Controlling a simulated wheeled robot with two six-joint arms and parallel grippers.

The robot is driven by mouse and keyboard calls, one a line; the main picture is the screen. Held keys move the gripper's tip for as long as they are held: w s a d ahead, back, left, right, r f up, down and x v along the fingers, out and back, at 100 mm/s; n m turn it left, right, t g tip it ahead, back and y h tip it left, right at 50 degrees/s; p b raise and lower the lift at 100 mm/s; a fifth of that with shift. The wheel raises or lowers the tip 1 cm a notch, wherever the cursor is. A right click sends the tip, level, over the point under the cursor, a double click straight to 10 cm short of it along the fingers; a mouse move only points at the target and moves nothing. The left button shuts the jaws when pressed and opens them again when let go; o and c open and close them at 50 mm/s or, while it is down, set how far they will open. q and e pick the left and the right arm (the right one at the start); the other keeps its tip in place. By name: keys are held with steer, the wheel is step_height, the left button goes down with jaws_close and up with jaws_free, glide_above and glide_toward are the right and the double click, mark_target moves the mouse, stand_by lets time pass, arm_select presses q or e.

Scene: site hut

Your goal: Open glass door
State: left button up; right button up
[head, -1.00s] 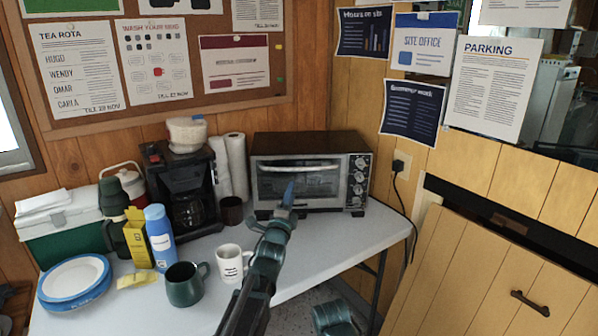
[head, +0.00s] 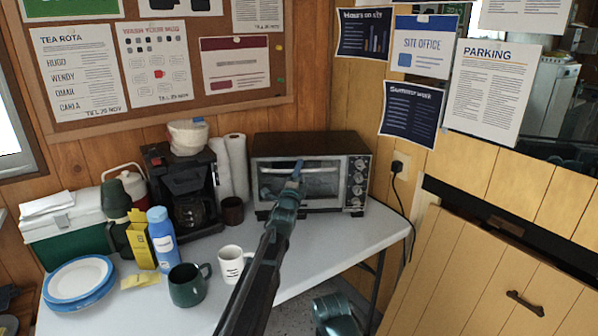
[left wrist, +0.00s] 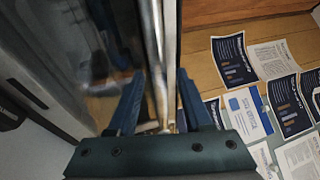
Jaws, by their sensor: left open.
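The toaster oven (head: 355,146) stands at the back right of the table. Its glass door (head: 322,185) is shut, with a bar handle (head: 325,167) across its top. My left gripper (head: 297,172) is open in front of the door, at the handle's height. In the left wrist view the silver handle (left wrist: 154,50) runs between the two spread fingers of the gripper (left wrist: 160,108), and the dark glass (left wrist: 80,60) lies to the left. I cannot tell whether a finger touches the bar.
A coffee machine (head: 182,185) and paper rolls (head: 236,165) stand left of the oven. A white mug (head: 231,262) and a dark green mug (head: 186,285) stand close to my left arm. The table (head: 345,235) is clear in front of the oven's right side.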

arm_select(q)
jaws_close()
stand_by(1.3)
